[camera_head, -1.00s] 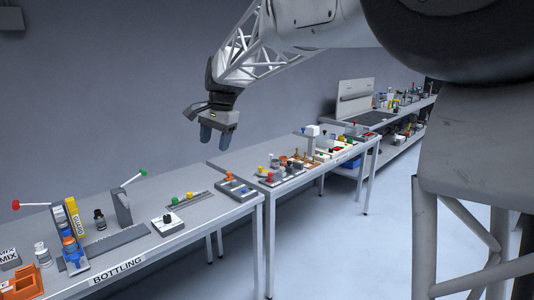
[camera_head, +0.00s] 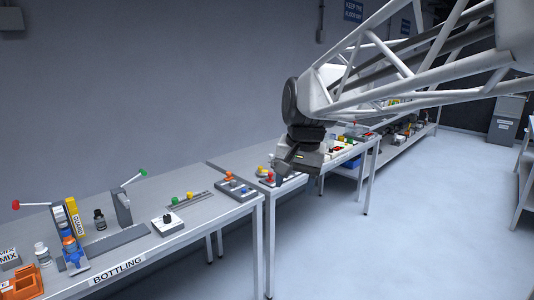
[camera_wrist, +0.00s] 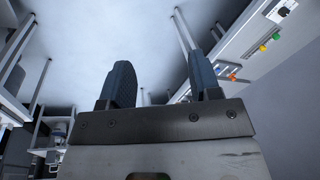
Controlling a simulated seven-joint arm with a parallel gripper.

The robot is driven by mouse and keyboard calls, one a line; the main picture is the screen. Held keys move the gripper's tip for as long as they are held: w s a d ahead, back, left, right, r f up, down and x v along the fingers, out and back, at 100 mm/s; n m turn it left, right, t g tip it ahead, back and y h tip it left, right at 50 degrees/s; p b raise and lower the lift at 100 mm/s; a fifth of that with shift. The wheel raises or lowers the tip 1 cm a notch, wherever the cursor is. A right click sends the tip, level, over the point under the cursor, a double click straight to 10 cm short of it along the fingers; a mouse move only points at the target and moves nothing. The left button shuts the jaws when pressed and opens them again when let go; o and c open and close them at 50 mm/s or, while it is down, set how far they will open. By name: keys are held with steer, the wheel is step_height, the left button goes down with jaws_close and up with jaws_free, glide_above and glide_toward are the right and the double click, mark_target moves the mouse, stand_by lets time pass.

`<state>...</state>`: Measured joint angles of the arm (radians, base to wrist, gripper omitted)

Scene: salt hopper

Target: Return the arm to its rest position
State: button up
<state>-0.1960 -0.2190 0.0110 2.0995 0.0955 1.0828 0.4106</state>
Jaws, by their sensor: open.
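My gripper (camera_head: 297,160) hangs in the air at the end of my white lattice arm, in front of the second workbench in the head view. It hides part of that bench top. In the wrist view my gripper (camera_wrist: 165,85) shows two dark fingers standing well apart, with nothing between them. It is open and empty and touches nothing that I can see.
The bottling bench (camera_head: 150,262) stands at the left with bottles, levers and an orange holder (camera_head: 22,281) on it. The second bench (camera_head: 255,164) adjoins it behind. Grey cabinets (camera_head: 503,120) stand at the far right. The floor (camera_head: 420,230) at the right is clear.

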steer(key=s+d+f+n, duration=0.1)
steer(key=s+d+f, duration=0.3)
steer(key=s, duration=0.3)
steer(key=s+d+f+h, duration=0.1)
steer(key=s+d+f, duration=0.3)
steer(key=s, duration=0.4)
steer(key=s+d+f+n, duration=0.1)
steer(key=s+d+f, duration=0.3)
steer(key=s, duration=0.4)
steer(key=shift+s+d+f+n+t+h, duration=0.2)
steer(key=shift+f+n+t+h, duration=0.15)
steer(key=shift+f, duration=0.2)
